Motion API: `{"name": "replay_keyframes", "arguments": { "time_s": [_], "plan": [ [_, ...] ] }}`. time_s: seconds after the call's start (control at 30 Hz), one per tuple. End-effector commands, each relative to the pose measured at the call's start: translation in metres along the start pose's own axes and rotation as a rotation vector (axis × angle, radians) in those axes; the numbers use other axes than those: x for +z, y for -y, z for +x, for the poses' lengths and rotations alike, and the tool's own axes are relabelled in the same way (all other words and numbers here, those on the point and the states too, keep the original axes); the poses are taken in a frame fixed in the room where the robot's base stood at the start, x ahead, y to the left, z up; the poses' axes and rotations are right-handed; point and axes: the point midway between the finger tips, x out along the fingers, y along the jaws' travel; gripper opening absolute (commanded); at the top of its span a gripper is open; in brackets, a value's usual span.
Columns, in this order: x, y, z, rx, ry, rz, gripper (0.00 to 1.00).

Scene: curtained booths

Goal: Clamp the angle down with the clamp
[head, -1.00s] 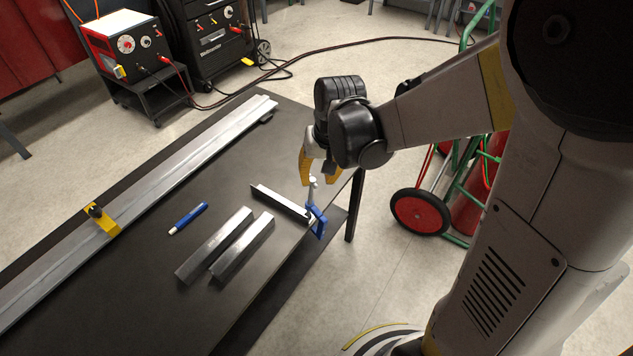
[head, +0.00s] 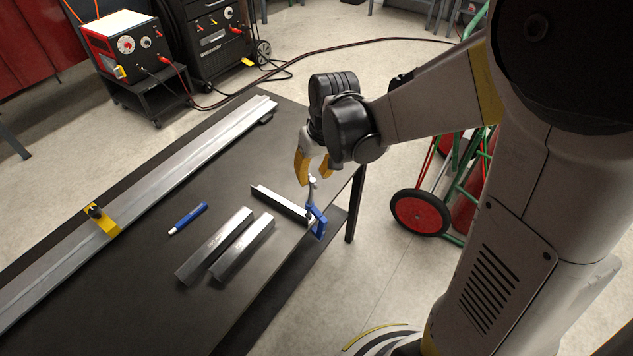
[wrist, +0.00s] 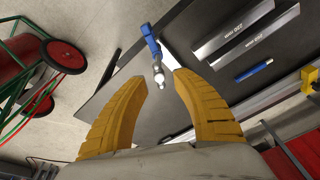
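The angle (head: 280,203) is a short metal length lying on the dark table (head: 150,220), its near end at the table's right edge. The blue clamp (head: 318,222) sits at that edge by the angle's end, its silver screw standing upright. It also shows in the wrist view (wrist: 151,40), its screw end pointing toward my fingers. My gripper (head: 314,172) is just above the screw top. In the wrist view my yellow fingers (wrist: 160,85) are spread, with the screw's end between their tips and a gap on each side. Whether the clamp's pad presses the angle is too small to tell.
Two steel bars (head: 228,245) and a blue marker (head: 188,218) lie left of the angle. A long rail (head: 150,185) with a yellow stop (head: 102,220) runs along the far side. A red-wheeled cart (head: 420,210) stands on the floor right of the table.

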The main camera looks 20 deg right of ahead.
Motion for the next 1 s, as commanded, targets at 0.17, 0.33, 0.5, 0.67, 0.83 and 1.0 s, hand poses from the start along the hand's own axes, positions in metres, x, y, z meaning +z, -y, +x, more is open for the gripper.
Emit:
{"name": "replay_keyframes", "arguments": {
  "time_s": [0.17, 0.33, 0.5, 0.67, 0.83, 1.0],
  "plan": [
    [0.000, 0.000, 0.000, 0.000, 0.000, 0.000, 0.33],
    [0.000, 0.000, 0.005, 0.000, 0.000, 0.001, 0.33],
    [0.001, 0.000, 0.015, 0.000, 0.000, 0.000, 0.33],
    [0.000, 0.000, 0.024, 0.000, 0.000, 0.000, 0.33],
    [0.000, 0.000, 0.031, 0.000, 0.000, 0.000, 0.33],
    [0.000, 0.000, 0.030, 0.000, 0.000, 0.001, 0.33]
  ]
}}
